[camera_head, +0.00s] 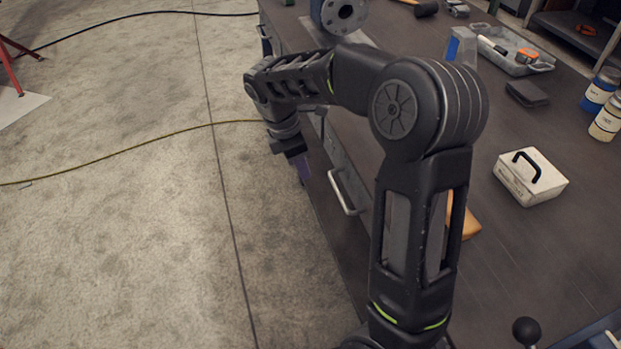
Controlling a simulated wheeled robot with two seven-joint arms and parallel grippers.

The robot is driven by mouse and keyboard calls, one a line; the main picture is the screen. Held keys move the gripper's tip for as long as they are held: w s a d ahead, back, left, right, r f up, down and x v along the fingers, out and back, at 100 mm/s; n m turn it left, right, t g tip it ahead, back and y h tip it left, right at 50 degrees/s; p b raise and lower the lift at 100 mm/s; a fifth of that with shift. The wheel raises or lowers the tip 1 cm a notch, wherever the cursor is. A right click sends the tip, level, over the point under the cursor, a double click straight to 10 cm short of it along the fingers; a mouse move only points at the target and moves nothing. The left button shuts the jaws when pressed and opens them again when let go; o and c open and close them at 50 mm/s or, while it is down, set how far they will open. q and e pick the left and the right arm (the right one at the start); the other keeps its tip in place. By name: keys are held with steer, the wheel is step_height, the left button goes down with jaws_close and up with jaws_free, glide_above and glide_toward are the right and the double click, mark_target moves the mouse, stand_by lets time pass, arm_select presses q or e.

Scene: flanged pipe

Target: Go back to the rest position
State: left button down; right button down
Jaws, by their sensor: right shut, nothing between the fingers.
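My right arm reaches from the bottom of the view up over the workbench and bends left. My right gripper (302,172) points down at the bench's left edge, by the drawer fronts, with purple fingertips. It is shut and holds nothing. The grey flanged pipe (340,14) stands at the top of the view on the bench, apart from the gripper and partly cut off by the frame. My left gripper is not in view.
The dark workbench (520,240) carries a white box with a black handle (530,177), a grey tray of tools (515,50) and bottles (601,90). A drawer handle (341,192) sticks out near the gripper. The concrete floor (120,240) is mostly clear, with a yellow cable (130,147).

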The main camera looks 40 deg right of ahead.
steer(key=shift+v, duration=1.05)
steer(key=w+a+f+m+t+y, duration=0.2)
steer(key=w+a+f+m, duration=0.15)
steer(key=a+f, duration=0.2)
steer(key=w+a+f+m+t+y, duration=0.2)
steer(key=w+a+f+m, duration=0.15)
steer(key=a, duration=0.35)
steer(key=s+a+f+m+t+y+p, duration=0.1)
steer(key=s+a+f+m+y+p, duration=0.25)
steer(key=a+f, duration=0.55)
steer(key=s+a+f+m+g+p, duration=0.1)
steer(key=s+a+f, duration=0.1)
steer(key=s, duration=0.5)
steer(key=s+a+f+m+g, duration=0.1)
steer(key=s+f, duration=0.3)
steer(key=s, duration=0.4)
steer(key=s+a+f+m+g+p, duration=0.1)
steer(key=s+a+f+m, duration=0.2)
steer(key=s, duration=0.5)
steer(key=shift+a+h+p, duration=0.3)
steer(key=shift+h+p, duration=0.05)
steer(key=shift+r+m, duration=0.1)
steer(key=shift+m, duration=0.15)
